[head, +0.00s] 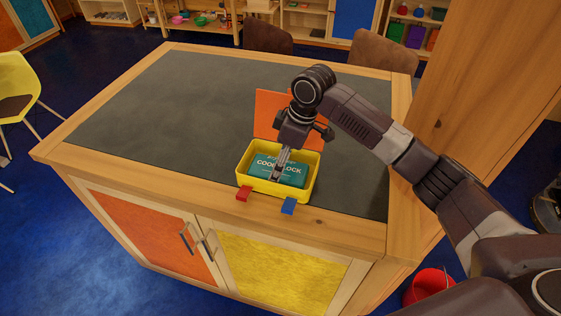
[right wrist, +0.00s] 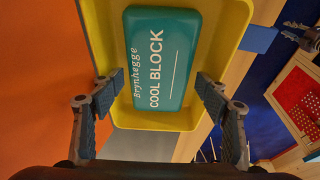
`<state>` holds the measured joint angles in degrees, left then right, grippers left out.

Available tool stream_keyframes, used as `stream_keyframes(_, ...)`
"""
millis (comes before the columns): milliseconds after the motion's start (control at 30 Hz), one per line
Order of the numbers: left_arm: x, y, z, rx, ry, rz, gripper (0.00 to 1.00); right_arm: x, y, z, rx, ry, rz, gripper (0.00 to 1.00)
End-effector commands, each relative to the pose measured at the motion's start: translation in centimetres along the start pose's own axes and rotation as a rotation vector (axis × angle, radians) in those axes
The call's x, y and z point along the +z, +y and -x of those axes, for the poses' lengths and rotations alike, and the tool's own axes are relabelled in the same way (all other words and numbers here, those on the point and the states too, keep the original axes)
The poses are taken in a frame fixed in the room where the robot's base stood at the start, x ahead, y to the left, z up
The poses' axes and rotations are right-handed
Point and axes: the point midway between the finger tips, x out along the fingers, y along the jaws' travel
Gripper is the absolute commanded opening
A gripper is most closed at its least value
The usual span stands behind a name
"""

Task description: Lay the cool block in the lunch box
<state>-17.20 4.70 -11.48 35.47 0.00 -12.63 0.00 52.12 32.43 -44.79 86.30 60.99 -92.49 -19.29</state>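The teal cool block (head: 293,175), marked "COOL BLOCK", lies label up inside the yellow lunch box (head: 273,193) on the counter. The box's orange lid (head: 275,112) stands open at its back. In the right wrist view the block (right wrist: 165,50) lies within the yellow box (right wrist: 233,22), apparently flat. My right gripper (head: 279,175) reaches down over the box. Its fingers (right wrist: 160,95) are spread wide, one on each side of the block's near end, with gaps showing between them and the block. My left gripper is not in view.
A red clip (head: 244,193) and a blue clip (head: 288,206) stick out at the box's front. The dark countertop (head: 160,110) is clear to the left. A wooden post (head: 490,90) stands at the right. Brown chairs (head: 385,52) are behind the counter.

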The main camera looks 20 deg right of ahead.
Motion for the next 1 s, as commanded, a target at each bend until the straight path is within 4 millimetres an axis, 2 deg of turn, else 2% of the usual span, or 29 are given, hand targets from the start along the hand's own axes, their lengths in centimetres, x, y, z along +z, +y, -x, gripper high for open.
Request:
stream_keyframes(167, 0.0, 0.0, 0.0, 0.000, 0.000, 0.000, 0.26, -0.1, 0.0, 0.3, 0.001, 0.001, 0.001, 0.68)
stream_keyframes(267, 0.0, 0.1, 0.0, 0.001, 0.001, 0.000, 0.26, -0.4, 0.1, 1.2, 0.002, 0.002, 0.002, 0.68)
stream_keyframes(333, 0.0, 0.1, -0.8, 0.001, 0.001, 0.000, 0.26, -0.4, 0.1, 2.0, 0.003, 0.004, 0.002, 0.68)
stream_keyframes(700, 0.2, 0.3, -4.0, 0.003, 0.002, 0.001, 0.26, -0.3, 0.1, 10.0, 0.004, 0.004, 0.002, 0.68)
stream_keyframes(800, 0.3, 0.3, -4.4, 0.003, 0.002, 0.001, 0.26, -0.3, 0.1, 11.6, 0.003, 0.003, 0.001, 0.68)
stream_keyframes(1000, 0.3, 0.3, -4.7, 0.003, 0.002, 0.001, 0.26, -0.3, 0.0, 13.1, 0.000, 0.000, 0.000, 0.68)
